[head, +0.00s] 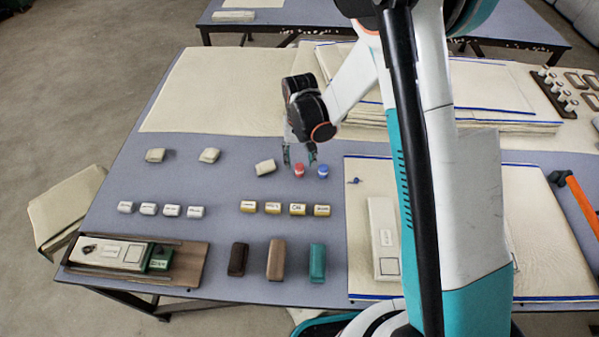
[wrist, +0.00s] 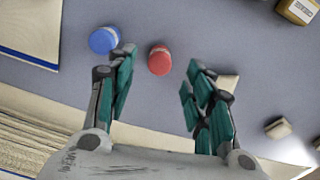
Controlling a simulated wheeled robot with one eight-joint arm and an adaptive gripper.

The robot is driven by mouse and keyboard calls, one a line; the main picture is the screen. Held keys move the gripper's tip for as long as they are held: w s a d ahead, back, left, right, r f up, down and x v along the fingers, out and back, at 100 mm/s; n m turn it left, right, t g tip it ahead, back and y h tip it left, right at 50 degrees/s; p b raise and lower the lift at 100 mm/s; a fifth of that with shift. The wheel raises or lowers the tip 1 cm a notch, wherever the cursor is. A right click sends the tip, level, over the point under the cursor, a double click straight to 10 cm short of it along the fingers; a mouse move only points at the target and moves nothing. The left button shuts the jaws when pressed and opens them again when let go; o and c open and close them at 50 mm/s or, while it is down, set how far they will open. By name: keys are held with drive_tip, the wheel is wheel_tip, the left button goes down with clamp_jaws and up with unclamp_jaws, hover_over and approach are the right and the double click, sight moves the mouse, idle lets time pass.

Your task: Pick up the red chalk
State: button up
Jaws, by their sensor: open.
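The red chalk (head: 299,170) is a small red piece with a pale band, on the grey-blue table in the head view. In the wrist view the red chalk (wrist: 159,60) lies between and just beyond my fingertips. A similar blue chalk (head: 323,171) stands close to its right in the head view; in the wrist view the blue chalk (wrist: 103,40) is beside the left fingertip. My gripper (head: 300,156) is open and empty, pointing down just above and behind the red chalk. Its teal fingers (wrist: 158,62) are spread on either side of the red chalk, apart from it.
A folded cream cloth (head: 265,167) lies just left of the red chalk. Several yellow-banded blocks (head: 273,208) stand in a row in front. A cream cloth with blue edges (head: 375,267) lies to the right. The table (head: 180,180) is bare between the rows.

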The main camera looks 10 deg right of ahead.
sight(300, 165)
drive_tip(key=shift+w+f+b, duration=0.15)
drive_tip(key=shift+f+b, duration=1.2)
drive_tip(key=shift+f, duration=1.6)
drive_tip(key=shift+c, duration=0.6)
clamp_jaws()
